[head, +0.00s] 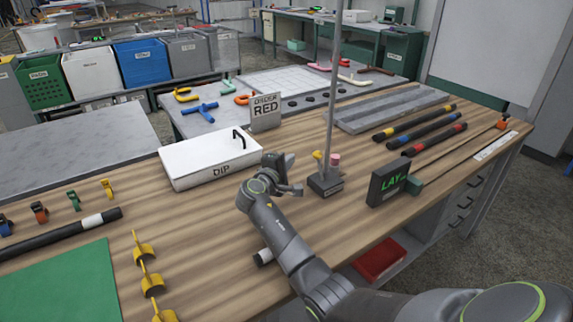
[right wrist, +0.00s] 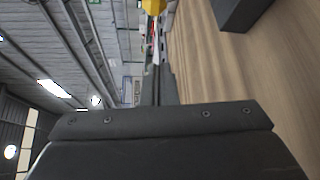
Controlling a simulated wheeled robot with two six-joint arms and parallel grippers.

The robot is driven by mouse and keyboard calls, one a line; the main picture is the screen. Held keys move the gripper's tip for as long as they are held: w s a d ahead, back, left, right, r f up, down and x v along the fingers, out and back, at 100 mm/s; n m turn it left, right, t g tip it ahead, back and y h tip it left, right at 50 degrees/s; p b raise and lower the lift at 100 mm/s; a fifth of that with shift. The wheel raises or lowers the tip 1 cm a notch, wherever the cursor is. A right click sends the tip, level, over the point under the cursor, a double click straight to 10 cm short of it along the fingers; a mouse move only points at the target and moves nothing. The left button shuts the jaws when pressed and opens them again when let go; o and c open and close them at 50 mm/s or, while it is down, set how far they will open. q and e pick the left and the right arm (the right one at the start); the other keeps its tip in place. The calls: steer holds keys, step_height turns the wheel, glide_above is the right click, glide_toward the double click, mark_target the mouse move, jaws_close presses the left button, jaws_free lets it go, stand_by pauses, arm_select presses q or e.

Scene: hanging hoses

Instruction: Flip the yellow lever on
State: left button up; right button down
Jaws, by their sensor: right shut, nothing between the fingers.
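A small yellow piece, which looks like the yellow lever (head: 318,156), stands at the foot of the metal post, beside a pink piece (head: 335,159). Both are at a small dark base (head: 325,184) with a label. The lever's exact tilt is too small to tell. My right gripper (head: 290,174) is just left of the base, low over the wooden table, apart from the lever in the head view. Its fingers (right wrist: 157,84) are shut and empty. In the right wrist view a yellow part (right wrist: 153,6) shows at the top edge, ahead of the fingertips. My left gripper is out of view.
A white DIP box (head: 205,160) with a black handle is left of my right gripper. A dark LAY display (head: 388,182) stands to the right of the base. A tall metal post (head: 333,95) rises from the base. Several dark hoses (head: 420,130) lie at the right.

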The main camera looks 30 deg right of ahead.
steer(key=x, duration=0.5)
steer(key=shift+d, duration=0.45)
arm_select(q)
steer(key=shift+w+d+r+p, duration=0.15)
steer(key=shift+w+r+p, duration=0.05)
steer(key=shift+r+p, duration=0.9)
arm_select(e)
steer(key=s, duration=0.3)
steer(key=shift+s+d+r, duration=0.25)
steer(key=shift+d+r, duration=0.1)
